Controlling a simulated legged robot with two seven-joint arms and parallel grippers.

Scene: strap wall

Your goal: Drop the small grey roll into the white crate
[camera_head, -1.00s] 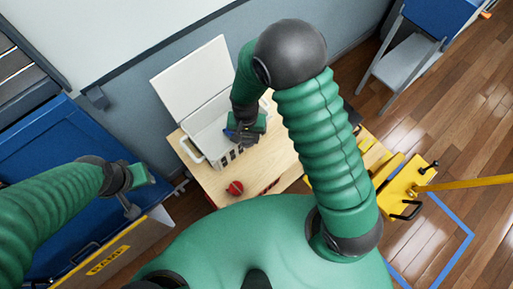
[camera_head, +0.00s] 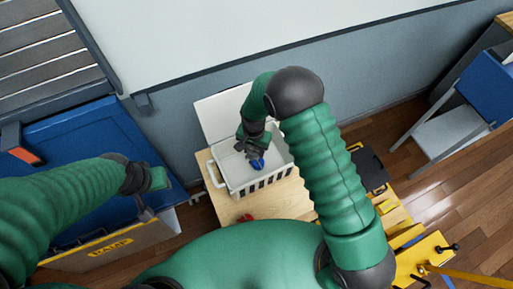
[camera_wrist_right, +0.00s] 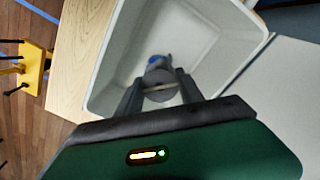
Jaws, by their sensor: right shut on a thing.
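The white crate (camera_head: 231,172) stands on a light wooden table, its lid open against the wall side. My right gripper (camera_head: 256,152) is over the crate's opening. In the right wrist view, the right gripper (camera_wrist_right: 161,88) is shut on the small grey roll (camera_wrist_right: 160,94), with the crate's pale inside (camera_wrist_right: 112,72) around and below it. A blue patch (camera_wrist_right: 155,60) shows just beyond the roll, and also under the gripper in the head view (camera_head: 257,163); I cannot tell whether it belongs to the roll. My left gripper (camera_head: 157,179) is far left of the crate; its jaws are unclear.
A red item (camera_head: 246,217) lies near the table's front edge, partly behind my body. A blue ramp box (camera_head: 110,245) stands at left. Yellow equipment (camera_head: 425,258) is at right.

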